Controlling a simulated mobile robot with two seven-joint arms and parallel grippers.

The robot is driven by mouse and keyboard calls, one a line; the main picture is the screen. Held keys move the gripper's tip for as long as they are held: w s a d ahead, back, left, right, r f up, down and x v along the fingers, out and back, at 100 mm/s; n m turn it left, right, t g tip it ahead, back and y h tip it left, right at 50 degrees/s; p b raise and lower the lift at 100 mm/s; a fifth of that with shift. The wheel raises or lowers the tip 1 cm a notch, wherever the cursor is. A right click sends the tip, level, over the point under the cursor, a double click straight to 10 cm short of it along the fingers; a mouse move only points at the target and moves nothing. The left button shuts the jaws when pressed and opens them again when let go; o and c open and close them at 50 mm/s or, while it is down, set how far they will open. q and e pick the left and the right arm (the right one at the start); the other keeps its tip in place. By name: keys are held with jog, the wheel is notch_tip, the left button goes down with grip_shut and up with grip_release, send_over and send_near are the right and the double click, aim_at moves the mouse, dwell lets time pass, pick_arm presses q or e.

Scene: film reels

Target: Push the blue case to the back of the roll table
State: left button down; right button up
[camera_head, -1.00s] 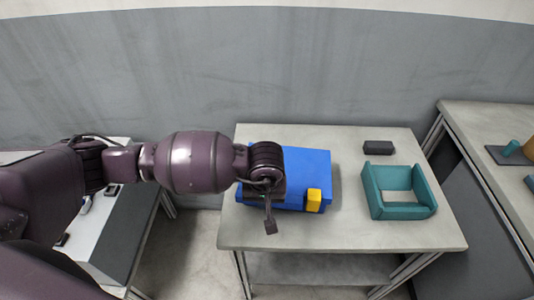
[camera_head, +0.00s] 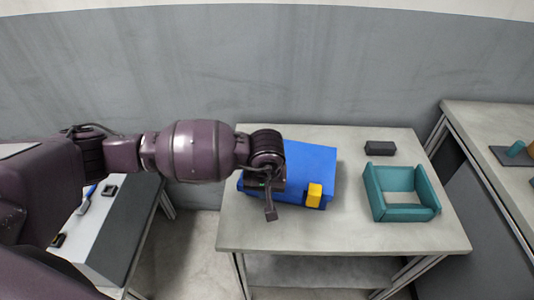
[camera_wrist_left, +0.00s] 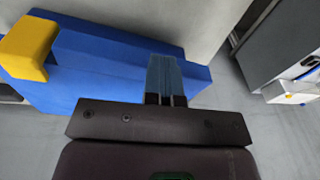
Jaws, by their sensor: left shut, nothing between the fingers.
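The blue case (camera_head: 310,165) lies on the roll table (camera_head: 340,238), on its left half, turned at an angle to the table edges. A yellow block-like part (camera_head: 314,194) is on its front side, and it also shows in the wrist view (camera_wrist_left: 28,48). My left gripper (camera_head: 270,213) is shut and empty, pointing down at the front left of the case. In the left wrist view the closed fingers (camera_wrist_left: 165,78) overlap the blue case (camera_wrist_left: 100,65); whether they touch it I cannot tell. My left arm hides the case's left part. My right gripper is not in view.
A teal open frame (camera_head: 400,212) and a small dark block (camera_head: 380,148) stand right of the case. The grey wall (camera_head: 300,70) rises behind the table. Another table (camera_head: 490,130) is at the right, and a low grey unit (camera_head: 115,230) at the left.

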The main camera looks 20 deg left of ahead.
pick_arm(q)
jog(key=shift+w+a+f+b, duration=0.1)
jog(key=shift+w+a+b, duration=0.15)
jog(key=shift+w, duration=0.4)
jog(key=shift+w+a+b, duration=0.1)
jog(key=shift+w+b, duration=0.15)
jog(key=shift+w, duration=0.35)
jog(key=shift+w+a+b, duration=0.2)
jog(key=shift+w+b, duration=0.15)
jog(key=shift+w, duration=0.4)
jog(key=shift+w+a, duration=0.2)
jog(key=shift+w, duration=0.45)
jog(key=shift+w+a+b, duration=0.2)
jog(key=shift+w+b, duration=0.4)
jog(key=shift+w, duration=0.15)
jog(key=shift+w+a+b, duration=0.15)
jog(key=shift+w+b, duration=0.15)
jog(key=shift+w, duration=0.35)
jog(key=shift+w+a+b, duration=0.25)
jog(key=shift+w+b, duration=0.15)
jog(key=shift+w, duration=0.5)
jog(key=shift+w+a+b, duration=0.25)
jog(key=shift+w+b, duration=0.2)
jog(key=shift+w, duration=0.6)
jog(key=shift+s, duration=0.15)
